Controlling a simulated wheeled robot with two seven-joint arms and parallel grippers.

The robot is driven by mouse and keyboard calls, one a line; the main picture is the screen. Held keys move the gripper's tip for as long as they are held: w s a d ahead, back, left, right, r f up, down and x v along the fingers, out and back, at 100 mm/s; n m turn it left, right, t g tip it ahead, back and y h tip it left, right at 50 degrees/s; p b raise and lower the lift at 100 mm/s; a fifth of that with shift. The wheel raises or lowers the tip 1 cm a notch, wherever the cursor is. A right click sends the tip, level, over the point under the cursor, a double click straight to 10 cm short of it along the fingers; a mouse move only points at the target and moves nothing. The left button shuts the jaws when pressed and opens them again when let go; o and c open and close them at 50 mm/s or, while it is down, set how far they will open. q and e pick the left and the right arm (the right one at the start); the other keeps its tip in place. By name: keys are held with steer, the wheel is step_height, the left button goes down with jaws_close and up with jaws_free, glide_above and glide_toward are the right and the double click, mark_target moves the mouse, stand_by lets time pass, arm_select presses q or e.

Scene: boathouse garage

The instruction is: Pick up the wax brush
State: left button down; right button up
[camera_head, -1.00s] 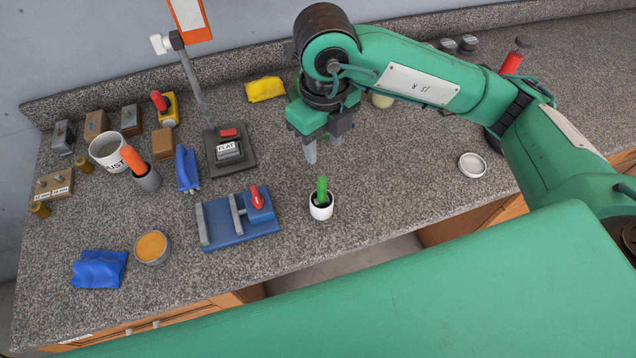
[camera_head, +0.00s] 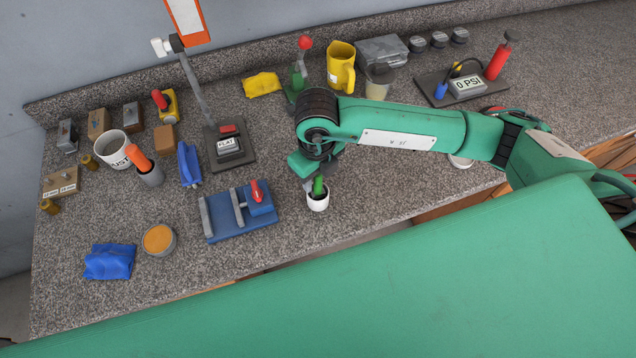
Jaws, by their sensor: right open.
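A green handle (camera_head: 318,187) stands upright in a small white cup (camera_head: 318,203) near the counter's front edge; it looks like the wax brush, but its lower end is hidden in the cup. My right gripper (camera_head: 316,180) points down over it, open, with its fingers beside the upper part of the handle. The gripper body hides part of the handle's top, and I cannot tell whether a finger touches it. My left gripper is not in view.
A blue clamp fixture (camera_head: 238,222) with a red lever stands just left of the cup. An orange-handled tool (camera_head: 139,158) sits in a grey holder further left. A yellow mug (camera_head: 341,66) and a pump gauge (camera_head: 466,86) stand behind my arm.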

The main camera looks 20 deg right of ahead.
steer(key=shift+f, duration=0.25)
jaws_close()
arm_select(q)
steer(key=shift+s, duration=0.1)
